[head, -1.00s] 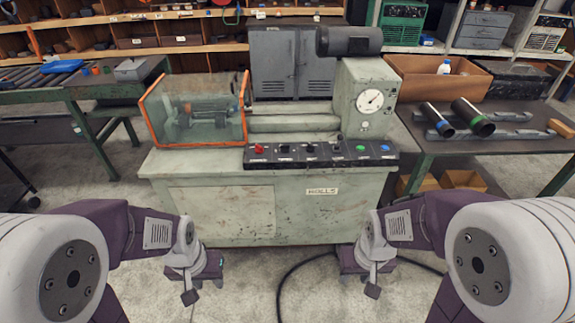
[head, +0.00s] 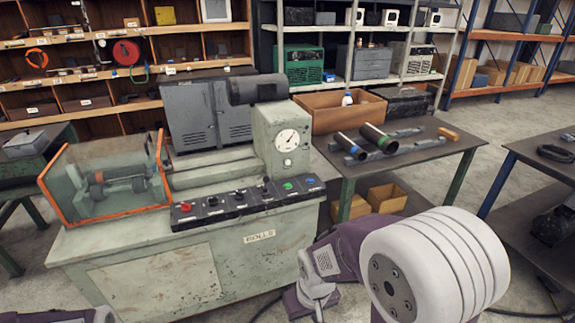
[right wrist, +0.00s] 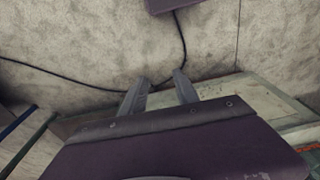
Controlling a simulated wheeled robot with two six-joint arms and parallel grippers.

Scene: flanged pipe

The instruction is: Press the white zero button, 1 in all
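A pale green machine (head: 170,262) stands ahead in the head view. Its upright housing carries a white round dial gauge (head: 287,139). A small pale round spot, which looks like the white button (head: 287,162), sits just below the dial; its label is too small to read. My right gripper shows in the right wrist view with its two fingers (right wrist: 160,88) apart and nothing between them. It points down over the floor, low in front of the machine and away from the button. My left gripper is out of view; only a bit of my left arm shows at the bottom left.
A black control panel (head: 240,204) along the machine's front edge has a red button (head: 185,208), several dark knobs, a green button (head: 288,186) and a blue one (head: 309,181). An orange-edged clear guard (head: 105,178) stands left. A table with pipes (head: 420,152) stands right.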

